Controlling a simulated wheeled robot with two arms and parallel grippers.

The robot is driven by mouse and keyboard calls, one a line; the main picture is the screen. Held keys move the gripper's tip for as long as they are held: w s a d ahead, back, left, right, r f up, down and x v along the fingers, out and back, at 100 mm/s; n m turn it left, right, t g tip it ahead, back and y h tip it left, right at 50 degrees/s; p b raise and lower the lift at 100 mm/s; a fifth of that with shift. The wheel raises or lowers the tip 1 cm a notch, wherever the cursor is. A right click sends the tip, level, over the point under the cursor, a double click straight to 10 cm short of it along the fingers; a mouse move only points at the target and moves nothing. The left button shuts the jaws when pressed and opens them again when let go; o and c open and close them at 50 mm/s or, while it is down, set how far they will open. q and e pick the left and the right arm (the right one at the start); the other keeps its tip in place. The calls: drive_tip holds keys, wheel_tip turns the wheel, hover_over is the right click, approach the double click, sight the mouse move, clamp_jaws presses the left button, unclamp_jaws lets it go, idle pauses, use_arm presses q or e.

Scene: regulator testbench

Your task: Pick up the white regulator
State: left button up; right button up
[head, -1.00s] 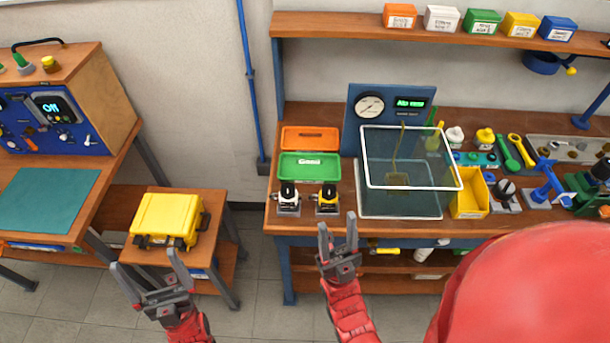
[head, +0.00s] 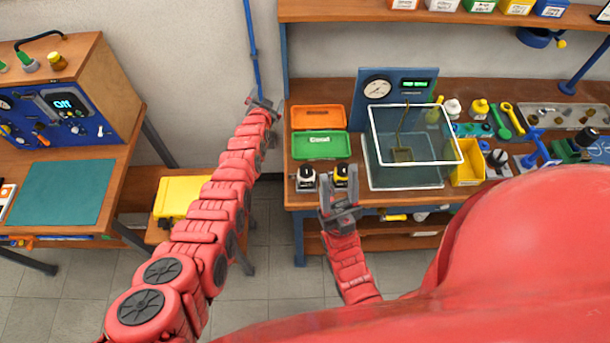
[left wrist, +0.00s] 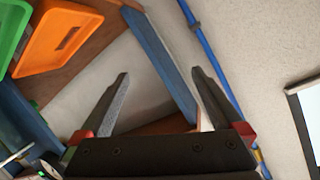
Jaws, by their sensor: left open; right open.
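The white regulator (head: 306,179), with a black top, stands upright near the front left edge of the right workbench. A yellow regulator (head: 340,176) stands just to its right. My left gripper (head: 263,102) is open and empty, raised near the wall to the upper left of the white regulator. In the left wrist view, the open left fingers (left wrist: 160,105) have nothing between them. My right gripper (head: 338,190) is open and overlaps the yellow regulator in the head view. I cannot tell whether it touches it.
An orange tray (head: 317,117) and a green tray (head: 321,145) lie behind the regulators. A clear tank (head: 415,175) and gauge panel (head: 398,85) stand to the right. A yellow case (head: 181,196) sits on a low table, partly behind my left arm. A blue pipe (head: 250,45) runs down the wall.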

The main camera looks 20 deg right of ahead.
use_arm(q)
drive_tip(key=s+d+m+g, duration=0.4)
drive_tip(key=s+d+g, duration=0.1)
drive_tip(key=d, duration=0.3)
wheel_tip(320, 180, up, 5)
drive_tip(key=m+g+y, duration=0.5)
drive_tip(key=m+g, duration=0.2)
drive_tip(key=g, duration=0.1)
hover_over(305, 169)
drive_tip(key=shift+y, duration=0.4)
drive_tip(key=f+b, duration=1)
drive_tip(key=b, duration=0.1)
drive_tip(key=shift+s+f, duration=0.25)
drive_tip(key=shift+f, duration=0.1)
drive_tip(key=shift+f+b, duration=0.4)
drive_tip(key=shift+b, duration=0.05)
drive_tip(key=shift+w+f+p, duration=0.15)
drive_tip(key=shift+f+p, duration=0.45)
drive_tip(key=shift+p, duration=0.25)
wheel_tip(305, 169, down, 3)
drive_tip(key=shift+r+p, duration=0.1)
drive_tip(key=shift+p, duration=0.75)
drive_tip(key=shift+w+f, duration=0.1)
drive_tip(key=shift+f, duration=0.45)
clamp_jaws()
